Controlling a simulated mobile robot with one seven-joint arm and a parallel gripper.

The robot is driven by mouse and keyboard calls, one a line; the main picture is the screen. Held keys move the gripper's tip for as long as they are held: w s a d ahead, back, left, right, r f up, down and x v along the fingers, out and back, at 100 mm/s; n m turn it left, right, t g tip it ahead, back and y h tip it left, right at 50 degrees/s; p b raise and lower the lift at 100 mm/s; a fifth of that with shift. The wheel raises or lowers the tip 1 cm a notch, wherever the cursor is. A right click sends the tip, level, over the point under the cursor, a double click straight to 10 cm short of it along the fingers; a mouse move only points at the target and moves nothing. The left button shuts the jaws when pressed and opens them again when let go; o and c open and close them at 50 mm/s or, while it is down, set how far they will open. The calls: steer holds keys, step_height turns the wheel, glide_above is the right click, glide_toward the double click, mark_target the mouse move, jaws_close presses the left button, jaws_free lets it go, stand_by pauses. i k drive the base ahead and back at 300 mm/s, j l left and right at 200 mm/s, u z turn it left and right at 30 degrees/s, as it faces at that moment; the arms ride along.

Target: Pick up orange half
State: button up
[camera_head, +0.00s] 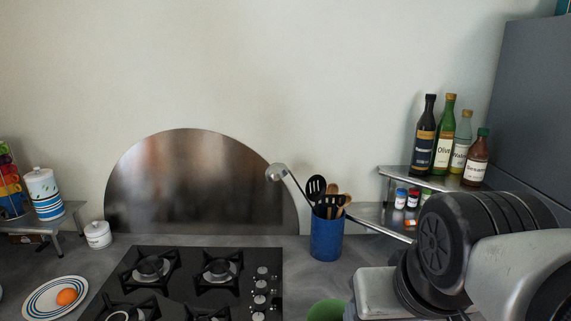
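A small orange rounded thing (66,297), which looks like the orange half, lies on a white plate with dark rings (38,311) at the lower left. I cannot make out its cut face. The plate rests on the grey counter, left of the black hob. My arm fills the lower right corner, far from the plate. My gripper does not show in this view.
The gas hob (185,283) stands right of the plate. Behind it are a rounded metal splash panel (190,185) and a blue utensil pot (326,238). A white lidded jar (97,235) and a small shelf (72,213) stand behind the plate. Bottles (442,145) occupy the right shelf.

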mark_target(67, 296)
steer(key=k+j+u, duration=0.15)
steer(key=u, duration=0.3)
steer(key=k+j+u, duration=0.1)
steer(key=j+u, duration=0.35)
steer(key=u, duration=0.6)
steer(key=i+j+z, duration=0.1)
steer(key=z, duration=0.25)
steer(key=j+z, duration=0.3)
steer(key=i+j+z, duration=0.15)
steer(key=z, duration=0.2)
steer(key=i+j+z, duration=0.2)
steer(key=j, duration=0.35)
steer(key=j+z, duration=0.2)
steer(key=j, duration=0.3)
steer(key=i+j, duration=0.1)
steer(key=j, duration=0.8)
steer(key=i+j+z, duration=0.1)
steer(key=j, duration=0.75)
